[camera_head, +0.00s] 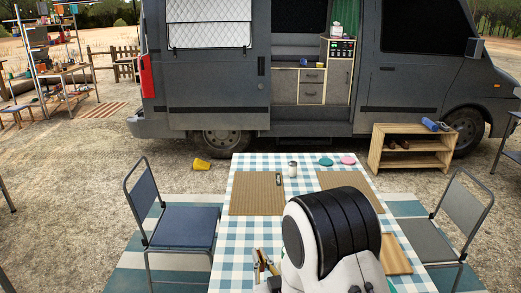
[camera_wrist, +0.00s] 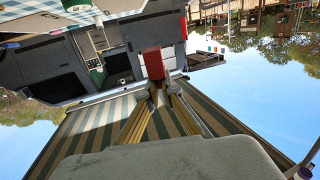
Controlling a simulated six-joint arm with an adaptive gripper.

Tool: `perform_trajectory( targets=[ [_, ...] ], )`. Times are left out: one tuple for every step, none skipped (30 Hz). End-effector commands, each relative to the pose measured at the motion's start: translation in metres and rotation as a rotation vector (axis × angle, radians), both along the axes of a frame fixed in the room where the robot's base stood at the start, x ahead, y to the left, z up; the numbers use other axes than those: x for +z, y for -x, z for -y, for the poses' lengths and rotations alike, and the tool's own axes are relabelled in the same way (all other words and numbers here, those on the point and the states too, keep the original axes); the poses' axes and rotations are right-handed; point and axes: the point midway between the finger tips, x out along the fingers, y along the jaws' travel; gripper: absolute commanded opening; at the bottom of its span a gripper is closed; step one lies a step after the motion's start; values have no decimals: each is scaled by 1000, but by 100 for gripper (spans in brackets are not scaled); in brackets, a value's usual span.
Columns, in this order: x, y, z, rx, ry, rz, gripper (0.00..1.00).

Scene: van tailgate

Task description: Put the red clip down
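The red clip (camera_wrist: 153,63) shows in the wrist view as a red block at the tips of my two fingers. My gripper (camera_wrist: 156,88) appears closed on it, with the fingers converging at the clip's near end. I cannot make out the clip in the head view. The gap between clip and table cannot be judged.
Two woven mats (camera_head: 256,200) (camera_head: 337,179) lie on the table; a small dark object (camera_head: 278,179) is on the left one. A small can (camera_head: 292,169), a teal disc (camera_head: 326,161) and a pink disc (camera_head: 348,160) stand at the far edge. Chairs (camera_head: 185,227) (camera_head: 428,239) flank the table.

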Motion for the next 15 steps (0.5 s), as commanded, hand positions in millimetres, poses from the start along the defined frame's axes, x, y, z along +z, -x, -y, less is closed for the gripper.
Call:
perform_trajectory(
  targets=[
    [7, -5, 13, -17, -1, 4, 0],
    [10, -7, 20, -27, -1, 4, 0],
    [14, -9, 29, -39, -1, 3, 0],
    [18, -12, 37, -50, -1, 4, 0],
    [20, -13, 44, -60, -1, 4, 0],
    [24, -16, 54, -76, -1, 3, 0],
    [28, -18, 62, -87, -1, 4, 0],
    [30, -19, 70, -101, -1, 4, 0],
    [34, -21, 81, -120, -1, 3, 0],
    [37, -23, 90, -135, 0, 3, 0],
    [40, -24, 98, -148, 0, 3, 0],
    [43, -26, 109, -167, 0, 3, 0],
    [45, -27, 116, -180, 0, 2, 0],
    [48, -27, 124, -193, -1, 3, 0],
    [50, -28, 133, -208, 0, 2, 0]
  ],
)
